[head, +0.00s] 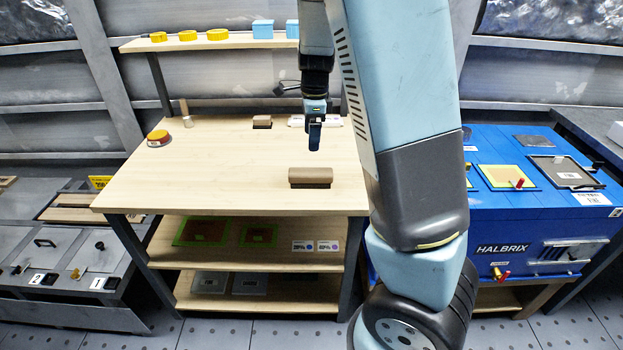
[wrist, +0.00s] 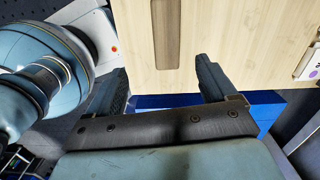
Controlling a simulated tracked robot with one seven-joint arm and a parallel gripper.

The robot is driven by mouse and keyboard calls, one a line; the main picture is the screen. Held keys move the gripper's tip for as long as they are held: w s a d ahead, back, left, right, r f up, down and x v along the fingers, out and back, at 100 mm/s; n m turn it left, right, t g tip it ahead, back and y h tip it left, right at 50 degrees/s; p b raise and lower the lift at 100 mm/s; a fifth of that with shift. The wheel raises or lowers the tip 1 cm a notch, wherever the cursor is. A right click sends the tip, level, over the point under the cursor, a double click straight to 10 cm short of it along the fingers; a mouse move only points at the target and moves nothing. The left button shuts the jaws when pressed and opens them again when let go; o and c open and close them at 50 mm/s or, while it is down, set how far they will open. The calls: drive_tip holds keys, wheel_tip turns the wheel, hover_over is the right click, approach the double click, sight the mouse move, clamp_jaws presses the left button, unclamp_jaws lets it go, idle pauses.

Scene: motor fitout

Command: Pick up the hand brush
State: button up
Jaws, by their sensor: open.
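The hand brush (head: 310,176), a brown wooden bar with a dark underside, lies near the front edge of the wooden workbench (head: 220,180). In the wrist view a brown bar (wrist: 166,35), which looks like the same brush, lies beyond the fingertips, at the top of the picture. My gripper (head: 314,140) points down above the bench, behind the brush in the head view and apart from it. In the wrist view its two fingers (wrist: 164,75) are spread wide with nothing between them.
A smaller brown block (head: 262,121) and white labelled items (head: 298,121) lie at the bench's back. A red-and-yellow button (head: 158,138) and a slim upright tool (head: 187,114) stand at left. A blue HALBRIX cabinet (head: 510,225) stands right. The bench around the brush is clear.

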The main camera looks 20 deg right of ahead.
sight(310, 172)
drive_tip(key=shift+m+h, duration=0.3)
drive_tip(key=shift+m, duration=0.4)
drive_tip(key=f, duration=1)
drive_tip(key=w+f, duration=0.1)
drive_tip(key=f, duration=0.4)
drive_tip(key=shift+w+a+f, duration=0.1)
drive_tip(key=shift+f, duration=0.1)
drive_tip(key=shift+c, duration=0.4)
